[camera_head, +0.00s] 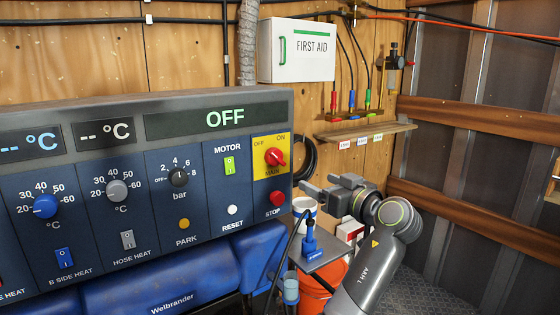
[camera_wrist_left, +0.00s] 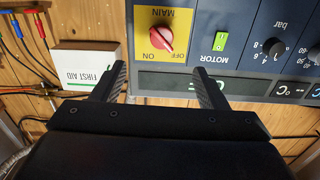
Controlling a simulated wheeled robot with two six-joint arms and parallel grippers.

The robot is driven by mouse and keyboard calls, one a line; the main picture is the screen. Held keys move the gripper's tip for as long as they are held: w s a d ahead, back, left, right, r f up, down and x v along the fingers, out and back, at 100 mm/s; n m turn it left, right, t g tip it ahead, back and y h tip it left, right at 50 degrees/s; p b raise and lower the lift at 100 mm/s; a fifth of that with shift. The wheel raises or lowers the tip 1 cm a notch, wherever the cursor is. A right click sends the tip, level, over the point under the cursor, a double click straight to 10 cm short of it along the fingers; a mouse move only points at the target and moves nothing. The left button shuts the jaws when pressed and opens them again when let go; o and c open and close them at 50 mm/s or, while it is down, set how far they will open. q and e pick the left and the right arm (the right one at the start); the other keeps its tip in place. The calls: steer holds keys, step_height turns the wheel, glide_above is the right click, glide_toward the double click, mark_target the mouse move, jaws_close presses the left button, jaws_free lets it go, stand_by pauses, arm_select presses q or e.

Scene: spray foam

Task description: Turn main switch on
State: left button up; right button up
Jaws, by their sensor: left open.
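The main switch is a red rotary knob (camera_head: 275,157) on a yellow plate marked OFF and ON, at the right end of the blue control panel (camera_head: 215,205). The panel's display (camera_head: 216,119) reads OFF. My left gripper (camera_head: 318,189) is open and empty, to the right of the panel and a little lower than the knob, apart from it. In the left wrist view, which is upside down, the red knob (camera_wrist_left: 159,39) lies beyond the gap between the open fingers (camera_wrist_left: 160,76). My right gripper is not in view.
A red stop button (camera_head: 277,198) sits below the switch and a green motor switch (camera_head: 229,165) to its left. A small stand with a blue-handled tool (camera_head: 310,243) is below my left gripper. A first aid box (camera_head: 296,50) and a shelf (camera_head: 365,133) are on the wooden wall.

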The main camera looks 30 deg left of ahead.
arm_select(q)
steer(key=r, duration=0.1)
steer(key=p, duration=0.5)
glide_toward(279, 157)
steer(key=x, duration=0.8)
steer(key=shift+w+a, duration=0.1)
steer(key=shift+a, duration=0.1)
steer(key=shift+w+a, duration=0.3)
steer(key=shift+a, duration=0.3)
steer(key=shift+n, duration=0.3)
steer(key=shift+c, duration=0.5)
steer(key=c, duration=0.9)
